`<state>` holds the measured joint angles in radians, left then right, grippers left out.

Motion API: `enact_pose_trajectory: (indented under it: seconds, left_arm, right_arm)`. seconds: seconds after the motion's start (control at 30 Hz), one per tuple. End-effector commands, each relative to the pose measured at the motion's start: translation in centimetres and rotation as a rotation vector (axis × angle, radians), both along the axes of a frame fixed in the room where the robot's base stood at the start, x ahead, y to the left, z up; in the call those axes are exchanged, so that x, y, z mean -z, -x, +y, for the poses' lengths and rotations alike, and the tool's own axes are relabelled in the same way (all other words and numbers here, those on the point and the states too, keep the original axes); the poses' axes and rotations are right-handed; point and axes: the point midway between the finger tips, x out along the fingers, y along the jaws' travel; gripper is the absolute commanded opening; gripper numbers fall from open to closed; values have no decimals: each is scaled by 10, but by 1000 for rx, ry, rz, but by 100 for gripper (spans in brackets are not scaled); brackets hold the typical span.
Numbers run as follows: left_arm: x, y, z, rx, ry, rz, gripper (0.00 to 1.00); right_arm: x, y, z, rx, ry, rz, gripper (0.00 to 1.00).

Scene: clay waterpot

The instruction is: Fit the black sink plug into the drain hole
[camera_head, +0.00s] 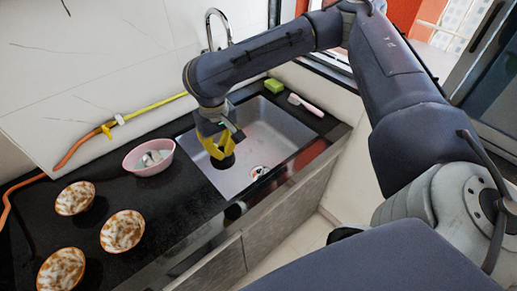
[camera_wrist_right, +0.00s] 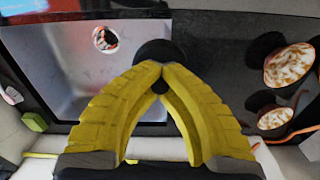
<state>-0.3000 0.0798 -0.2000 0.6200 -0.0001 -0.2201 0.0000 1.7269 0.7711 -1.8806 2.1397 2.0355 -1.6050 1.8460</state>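My right gripper (camera_head: 222,155) reaches into the space over the grey sink (camera_head: 227,183). Its yellow fingers are shut at the tips on the black sink plug (camera_wrist_right: 157,50), a round dark piece. In the head view the plug (camera_head: 225,163) shows just below the fingertips. The drain hole (camera_head: 259,172) is in the sink floor, to the right of and slightly below the plug in the head view. In the wrist view the drain (camera_wrist_right: 105,39) lies left of the plug, apart from it, with reddish and white marks inside. My left gripper is not in view.
A pink bowl (camera_head: 137,168) and several brown-and-white bowls (camera_head: 122,231) stand on the black counter left of the sink. A faucet (camera_head: 208,30) rises behind it. A green sponge (camera_head: 274,86) and a brush (camera_head: 305,104) lie at the back right. A yellow-orange hose (camera_head: 152,106) runs along the wall.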

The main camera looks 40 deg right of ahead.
Motion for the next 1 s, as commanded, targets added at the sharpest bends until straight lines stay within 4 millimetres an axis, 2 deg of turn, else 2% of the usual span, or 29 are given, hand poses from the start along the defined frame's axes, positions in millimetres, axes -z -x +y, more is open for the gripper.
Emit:
enact_pose_trajectory:
  seconds: [0.03,0.17,0.37,0.47,0.67,0.8,0.9,1.0]
  left_arm:
    - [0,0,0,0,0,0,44]
    - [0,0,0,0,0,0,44]
    - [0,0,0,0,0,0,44]
    - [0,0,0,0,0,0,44]
    - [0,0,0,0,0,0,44]
    - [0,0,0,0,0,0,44]
    - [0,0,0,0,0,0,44]
    - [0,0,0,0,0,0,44]
  right_arm:
    - [14,5,-2,16,-1,7,0]
    - [45,4,-9,84,-1,7,0]
    - [91,-10,-32,283,0,5,0]
    - [113,-19,-50,416,2,4,0]
    - [156,-37,-97,733,3,4,0]
    - [182,-52,-142,1006,5,2,0]
    - [190,-67,-175,1206,3,-1,0]
    - [187,-85,-197,1358,-1,-3,0]
